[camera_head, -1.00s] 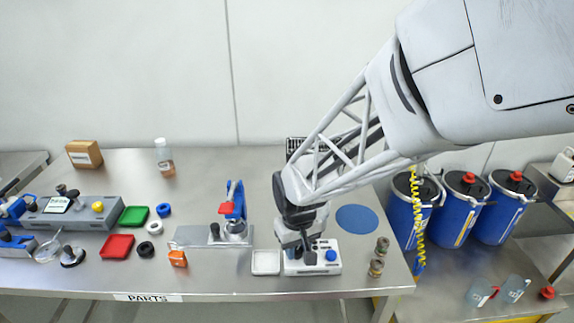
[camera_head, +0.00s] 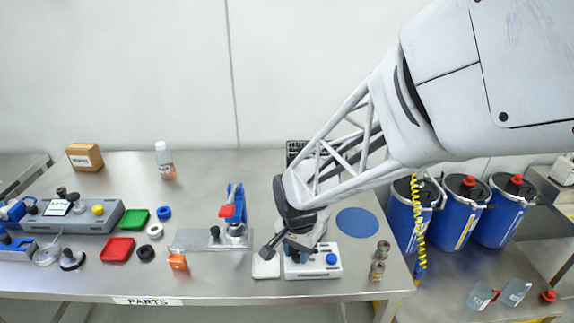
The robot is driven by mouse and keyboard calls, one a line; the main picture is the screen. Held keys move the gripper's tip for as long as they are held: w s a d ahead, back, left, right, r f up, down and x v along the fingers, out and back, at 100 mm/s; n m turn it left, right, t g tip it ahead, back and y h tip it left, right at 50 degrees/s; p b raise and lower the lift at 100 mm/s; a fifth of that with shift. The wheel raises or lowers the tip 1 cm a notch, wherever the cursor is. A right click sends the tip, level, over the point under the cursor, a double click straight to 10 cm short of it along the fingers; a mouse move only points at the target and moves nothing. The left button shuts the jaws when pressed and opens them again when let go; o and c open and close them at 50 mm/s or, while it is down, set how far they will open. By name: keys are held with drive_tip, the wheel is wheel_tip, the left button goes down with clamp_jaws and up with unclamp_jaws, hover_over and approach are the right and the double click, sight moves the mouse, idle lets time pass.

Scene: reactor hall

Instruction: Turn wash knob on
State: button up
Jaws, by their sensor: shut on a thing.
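A white control box (camera_head: 316,271) stands near the front edge of the steel table. A round blue knob (camera_head: 331,259) is free on its right side. My gripper (camera_head: 296,254) points down over the left part of the box. It is shut on a knob there, which the gripper and wrist almost wholly hide. I cannot read any label on the box or see the angle of the held knob.
A blue-and-grey press (camera_head: 234,220) stands further left. Small metal parts (camera_head: 379,262) stand to the right, near a blue disc (camera_head: 357,221).

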sight(298, 253)
drive_tip(key=shift+r+m, duration=0.1)
drive_tip(key=shift+m, duration=1.1)
drive_tip(key=o, duration=0.9)
drive_tip(key=shift+r, duration=3.85)
drive_tip(key=s+d+r+n+t, duration=0.1)
drive_tip(key=s+d+r+n, duration=0.2)
drive_tip(key=s+d, duration=0.1)
drive_tip(key=s+d+r+n, duration=0.3)
drive_tip(key=s+d, duration=0.2)
drive_tip(key=s, duration=0.2)
drive_tip(key=s+d+r+n+t, duration=0.1)
drive_tip(key=s+d+r+n, duration=0.1)
drive_tip(key=s+d, duration=0.3)
drive_tip(key=shift+s+d+r+n+t, duration=0.1)
drive_tip(key=shift+s+r+n+t, duration=0.15)
drive_tip(key=shift+r+n, duration=0.2)
